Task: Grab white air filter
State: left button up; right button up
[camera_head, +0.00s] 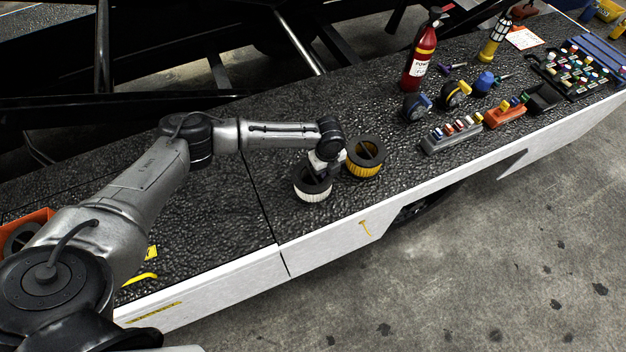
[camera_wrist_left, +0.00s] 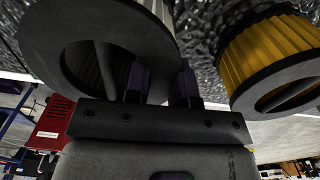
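The white air filter (camera_head: 313,196) stands upright on the dark textured deck, with a black ring on top and white pleated sides. My left gripper (camera_head: 322,163) is right at its upper back edge and hides part of the ring. In the left wrist view the filter's black ring (camera_wrist_left: 45,32) fills the upper left. The fingers of my left gripper (camera_wrist_left: 161,85) are apart there, one over the ring's opening and one outside it, with the rim between them. Whether they press on the rim cannot be told. My right gripper is not in view.
A yellow air filter (camera_head: 365,172) stands close on the right, and also shows in the left wrist view (camera_wrist_left: 262,52). A red fire extinguisher (camera_head: 420,58), tape measures and an orange tray (camera_head: 506,114) stand farther right. The deck's white front edge (camera_head: 350,230) is near.

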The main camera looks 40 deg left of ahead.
pick_arm(q)
grip_shut()
jog(key=shift+r, duration=0.15)
